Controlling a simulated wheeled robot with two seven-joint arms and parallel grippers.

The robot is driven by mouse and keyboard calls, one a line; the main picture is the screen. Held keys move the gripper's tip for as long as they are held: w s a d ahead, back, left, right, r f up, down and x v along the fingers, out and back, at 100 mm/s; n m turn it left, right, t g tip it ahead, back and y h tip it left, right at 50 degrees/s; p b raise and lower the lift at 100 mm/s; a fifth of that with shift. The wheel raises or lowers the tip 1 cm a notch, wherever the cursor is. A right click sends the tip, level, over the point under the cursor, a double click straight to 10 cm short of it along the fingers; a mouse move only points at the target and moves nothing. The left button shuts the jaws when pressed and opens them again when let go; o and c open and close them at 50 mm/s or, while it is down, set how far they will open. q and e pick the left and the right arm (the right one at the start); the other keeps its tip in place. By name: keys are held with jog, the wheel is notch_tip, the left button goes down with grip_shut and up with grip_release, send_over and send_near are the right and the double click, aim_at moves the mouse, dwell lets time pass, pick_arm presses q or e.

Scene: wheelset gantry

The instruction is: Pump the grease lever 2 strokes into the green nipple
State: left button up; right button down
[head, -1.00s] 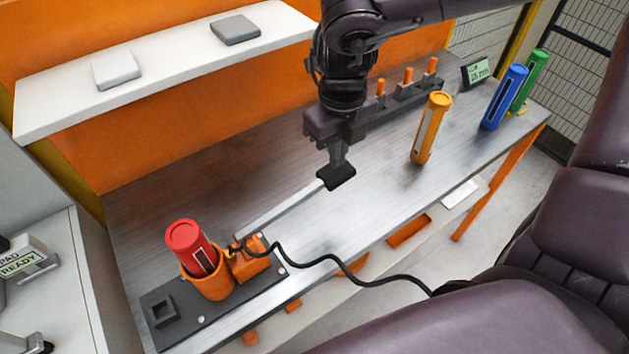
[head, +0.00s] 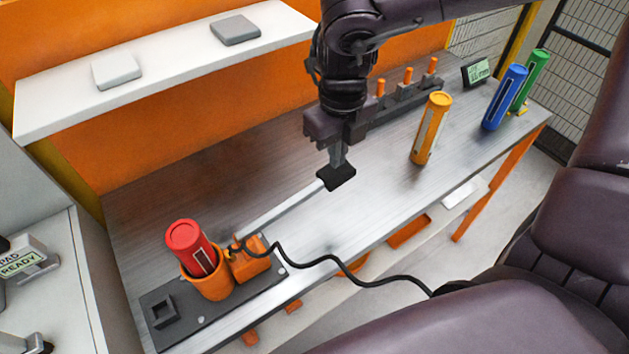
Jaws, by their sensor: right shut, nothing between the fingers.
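The grease pump has an orange block (head: 249,262) on a dark base plate (head: 190,322) at the table's left end. A red cartridge (head: 190,246) stands tilted in its orange cup (head: 211,281). The grey lever (head: 280,211) runs from the block up and right to my right gripper. My right gripper (head: 336,178) points down at the lever's far end, its fingers shut; I cannot tell whether they touch it. A black hose (head: 340,263) leads from the block to the right, and its end is hidden behind my arm. I cannot make out a green nipple. My left gripper is out of view.
An orange cartridge (head: 431,128), a blue cartridge (head: 505,97) and a green cartridge (head: 531,80) stand on the metal table (head: 370,215). A small display (head: 475,70) and a rail with orange pegs (head: 405,92) are at the back. A white shelf (head: 165,65) hangs behind.

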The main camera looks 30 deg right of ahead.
aim_at(336, 175)
dwell(0.4)
jog(key=shift+f+b, duration=2.9)
jog(key=shift+f, duration=0.1)
jog(key=shift+r+p, duration=3.15)
jog(key=shift+r, duration=1.6)
